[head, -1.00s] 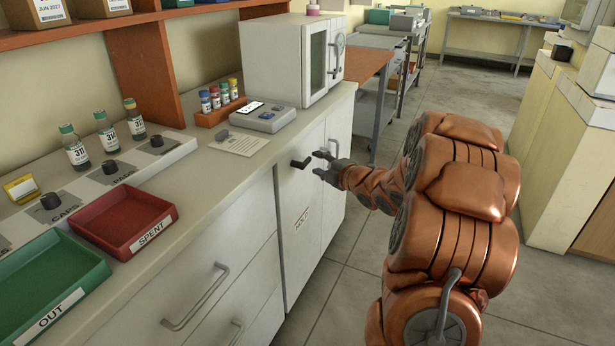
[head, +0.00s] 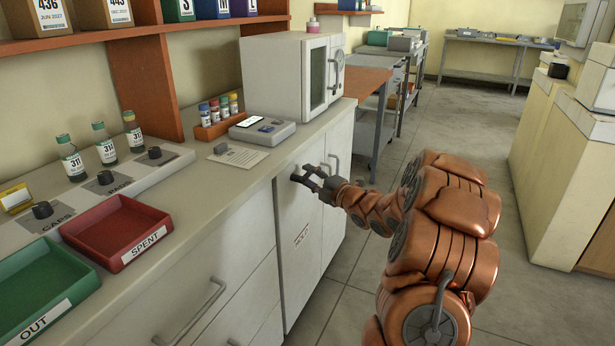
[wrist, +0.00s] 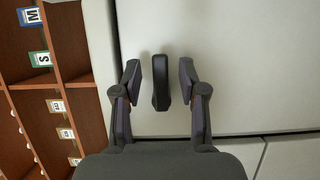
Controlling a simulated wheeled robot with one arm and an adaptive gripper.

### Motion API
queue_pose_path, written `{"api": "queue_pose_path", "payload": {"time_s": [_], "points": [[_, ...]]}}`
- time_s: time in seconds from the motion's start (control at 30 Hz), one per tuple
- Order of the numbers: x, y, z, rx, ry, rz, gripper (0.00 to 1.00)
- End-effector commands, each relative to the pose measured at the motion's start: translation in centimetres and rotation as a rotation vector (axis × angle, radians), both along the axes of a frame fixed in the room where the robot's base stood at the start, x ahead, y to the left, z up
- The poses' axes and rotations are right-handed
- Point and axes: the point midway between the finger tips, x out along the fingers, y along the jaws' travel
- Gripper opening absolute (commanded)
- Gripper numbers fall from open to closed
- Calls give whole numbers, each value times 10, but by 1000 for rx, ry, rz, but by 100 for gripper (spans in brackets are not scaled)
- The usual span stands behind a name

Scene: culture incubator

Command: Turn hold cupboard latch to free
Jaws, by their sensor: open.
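In the wrist view the lever stands between my two fingers, with a gap on each side. My gripper (wrist: 161,85) is open around the latch and does not appear to touch it. In the head view my gripper (head: 312,179) is at the door front, and its fingers partly hide the latch.
The counter above holds a white incubator (head: 290,78), a grey device (head: 262,130), a red SPENT tray (head: 160,250) and a green OUT tray (head: 80,300). A drawer handle (head: 195,318) sticks out at the lower left. The floor (head: 340,300) beside the cupboard is clear.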

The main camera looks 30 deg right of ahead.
Motion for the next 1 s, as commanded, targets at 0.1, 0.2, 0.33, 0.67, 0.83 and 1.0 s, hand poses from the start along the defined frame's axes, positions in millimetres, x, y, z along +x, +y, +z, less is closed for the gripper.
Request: {"api": "queue_pose_path", "payload": {"time_s": [0.1,0.2,0.33,0.67,0.83,1.0], "points": [[9,2,-1,1,2,0,42],[13,2,-1,1,3,-1,42],[15,2,-1,1,3,-1,42],[15,2,-1,1,2,-2,30],[15,2,-1,1,2,-2,12],[15,2,-1,1,2,-2,0]]}}
